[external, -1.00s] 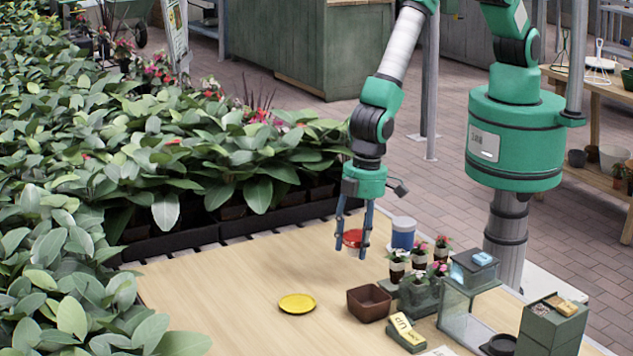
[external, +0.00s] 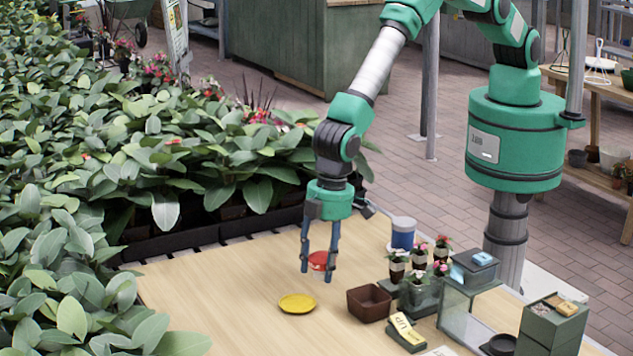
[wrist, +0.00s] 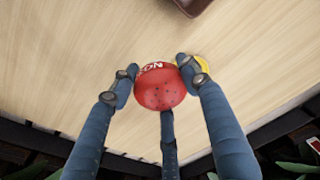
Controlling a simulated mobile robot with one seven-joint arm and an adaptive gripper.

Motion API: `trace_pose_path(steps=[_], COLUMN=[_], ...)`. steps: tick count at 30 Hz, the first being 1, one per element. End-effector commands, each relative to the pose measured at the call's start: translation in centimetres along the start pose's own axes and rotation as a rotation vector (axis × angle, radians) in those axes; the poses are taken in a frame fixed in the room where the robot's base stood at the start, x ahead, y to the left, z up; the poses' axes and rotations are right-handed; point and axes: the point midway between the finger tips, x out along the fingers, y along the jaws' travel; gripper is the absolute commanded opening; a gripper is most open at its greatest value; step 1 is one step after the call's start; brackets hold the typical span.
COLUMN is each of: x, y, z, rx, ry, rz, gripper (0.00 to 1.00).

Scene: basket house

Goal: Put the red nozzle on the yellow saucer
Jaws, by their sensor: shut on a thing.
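The red nozzle (external: 318,261) is held between the blue fingers of my gripper (external: 318,268), above the table. In the wrist view the nozzle (wrist: 160,88) shows its round, dotted red face between the fingertips of my gripper (wrist: 157,85). The yellow saucer (external: 297,304) lies flat and empty on the table, below and slightly left of the nozzle in the external view. In the wrist view the saucer (wrist: 203,64) is mostly hidden behind the right finger.
A brown square pot (external: 369,303) stands right of the saucer. Small potted flowers (external: 418,257), a blue and white container (external: 403,233) and a glass-sided stand (external: 457,310) are farther right. Leafy plants (external: 60,200) border the table on the left. The table left of the saucer is clear.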

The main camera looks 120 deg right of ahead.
Motion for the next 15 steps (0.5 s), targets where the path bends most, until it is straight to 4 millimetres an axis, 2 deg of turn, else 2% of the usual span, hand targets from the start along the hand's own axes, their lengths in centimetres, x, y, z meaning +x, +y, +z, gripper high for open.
trace_pose_path(steps=[6, 15], x=[0.6, 0.8], y=[-1.1, -1.6], z=[-2.5, -3.8], rx=[0.000, 0.000], ry=[0.002, 0.001], rz=[-0.001, 0.000], gripper=[0.20, 0.20])
